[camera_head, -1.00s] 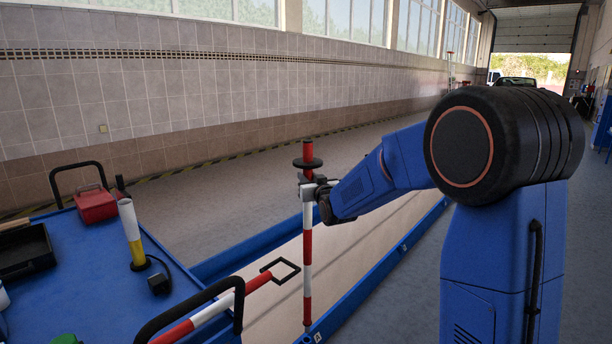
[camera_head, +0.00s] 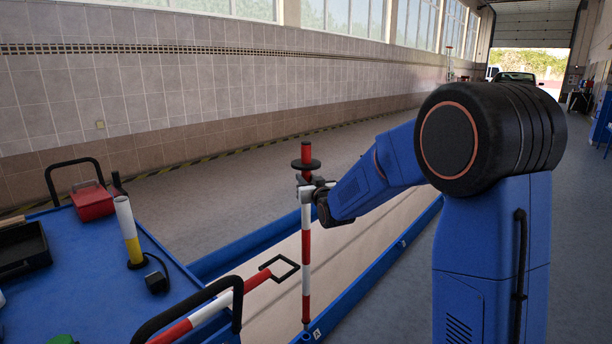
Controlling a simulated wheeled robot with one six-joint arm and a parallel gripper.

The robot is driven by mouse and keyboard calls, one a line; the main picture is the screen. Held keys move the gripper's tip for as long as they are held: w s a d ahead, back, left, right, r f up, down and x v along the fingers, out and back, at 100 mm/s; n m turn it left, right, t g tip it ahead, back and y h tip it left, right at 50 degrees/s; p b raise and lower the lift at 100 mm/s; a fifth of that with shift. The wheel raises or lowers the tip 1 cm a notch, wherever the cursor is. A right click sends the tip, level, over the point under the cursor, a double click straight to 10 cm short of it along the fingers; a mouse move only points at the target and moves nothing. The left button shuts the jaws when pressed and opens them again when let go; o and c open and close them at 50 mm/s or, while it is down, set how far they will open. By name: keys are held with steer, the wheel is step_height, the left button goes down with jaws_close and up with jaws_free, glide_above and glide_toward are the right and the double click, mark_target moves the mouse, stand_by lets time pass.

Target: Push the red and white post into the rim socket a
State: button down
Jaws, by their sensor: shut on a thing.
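The red and white post (camera_head: 306,242) stands about upright in the middle of the view, with a black disc (camera_head: 305,165) near its red top. My gripper (camera_head: 307,190) is shut on the post just below the disc. The post's lower tip is at the blue rim (camera_head: 378,265) of the pit, beside a small white "A" label (camera_head: 317,334). The rim socket itself is hidden or too small to make out. I cannot tell whether the tip is inside it or just above it.
A blue trolley (camera_head: 75,270) with black handles stands at the left, carrying a red box (camera_head: 92,203), a black tray and a white and yellow tube (camera_head: 130,232). A second red and white bar (camera_head: 205,313) with a black loop reaches out toward the post.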

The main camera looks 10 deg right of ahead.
mark_target(308, 207)
steer(key=shift+f, duration=4.95)
stand_by(0.7)
steer(key=c, duration=1.4)
jaws_free()
steer(key=shift+o, duration=0.2)
steer(key=shift+f, duration=0.1)
steer(key=shift+s, duration=0.1)
steer(key=s+d, duration=0.2)
steer(key=s, duration=1.5)
steer(key=shift+s, duration=0.1)
